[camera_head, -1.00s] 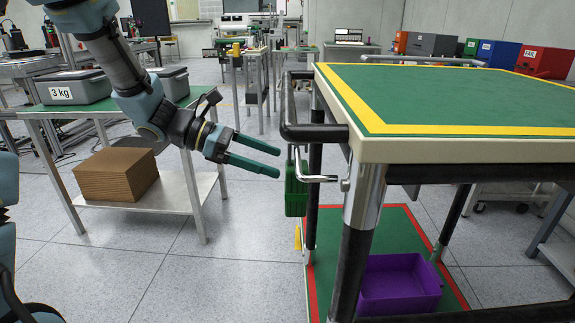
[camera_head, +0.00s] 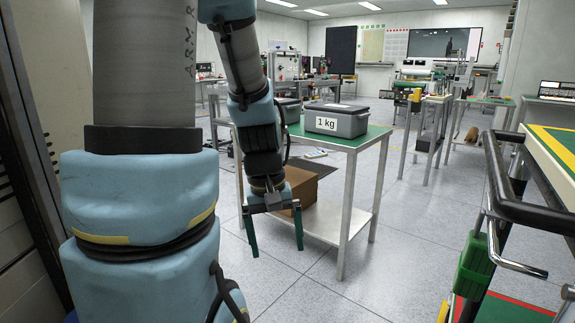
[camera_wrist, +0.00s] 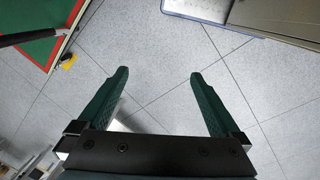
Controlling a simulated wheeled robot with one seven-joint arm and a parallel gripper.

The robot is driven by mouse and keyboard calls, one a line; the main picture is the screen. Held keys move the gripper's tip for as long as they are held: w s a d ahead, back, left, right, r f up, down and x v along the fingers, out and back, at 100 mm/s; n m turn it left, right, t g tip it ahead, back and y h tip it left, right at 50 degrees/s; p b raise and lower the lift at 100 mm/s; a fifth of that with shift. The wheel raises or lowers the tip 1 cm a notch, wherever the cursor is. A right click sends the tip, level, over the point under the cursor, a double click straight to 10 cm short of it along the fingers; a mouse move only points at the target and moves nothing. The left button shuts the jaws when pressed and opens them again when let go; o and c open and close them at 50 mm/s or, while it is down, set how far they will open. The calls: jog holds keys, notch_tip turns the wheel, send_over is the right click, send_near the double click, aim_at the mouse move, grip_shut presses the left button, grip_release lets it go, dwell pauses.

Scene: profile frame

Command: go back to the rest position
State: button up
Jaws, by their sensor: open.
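My gripper (camera_head: 276,240) hangs fingers down in front of the side table in the head view. Its two green fingers are spread apart with nothing between them. In the wrist view my gripper (camera_wrist: 158,75) shows the same open fingers above bare grey floor tiles. My arm comes down from the top of the head view, close to the camera.
Floor between is clear.

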jog(key=a+r+m+t+y, duration=0.1)
jog(key=a+m+t, duration=0.1)
jog(key=a, duration=0.3)
notch_tip(320, 180, up, 15)
jog(key=p, duration=1.5)
jog(key=shift+w+d+f, duration=0.15)
jog(key=shift+w, duration=0.25)
jog(key=shift+c, duration=0.4)
dwell(0.5)
